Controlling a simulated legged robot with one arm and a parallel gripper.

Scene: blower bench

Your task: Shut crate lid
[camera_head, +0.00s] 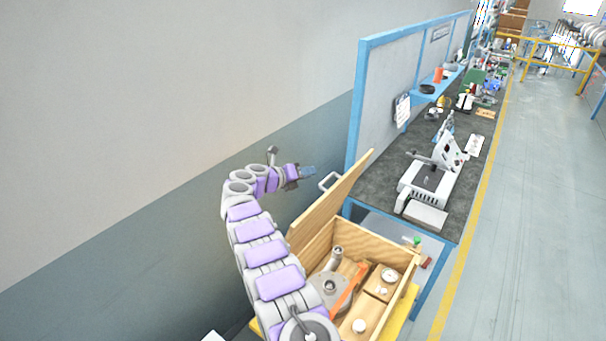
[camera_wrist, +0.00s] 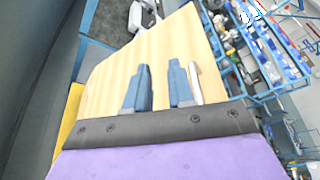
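The wooden crate (camera_head: 396,258) is open. Its lid (camera_head: 322,212) stands tilted up along the crate's left side, and a pale handle (camera_head: 327,177) sticks out from its outer face. My gripper (camera_head: 309,172) is on the outer side of the lid, to the left of the handle in the head view. In the wrist view its two blue fingers (camera_wrist: 159,70) are apart with nothing between them, in front of the lid's tan face (camera_wrist: 104,85). The white handle (camera_wrist: 195,84) shows just right of the right finger; whether they touch is unclear.
The crate holds metal parts, an orange piece (camera_head: 349,287) and wooden blocks, on a yellow support (camera_head: 401,314). A blue-framed bench (camera_head: 380,182) with a grey-white device stands behind. A wall (camera_head: 150,200) runs along the left; the floor at right is clear.

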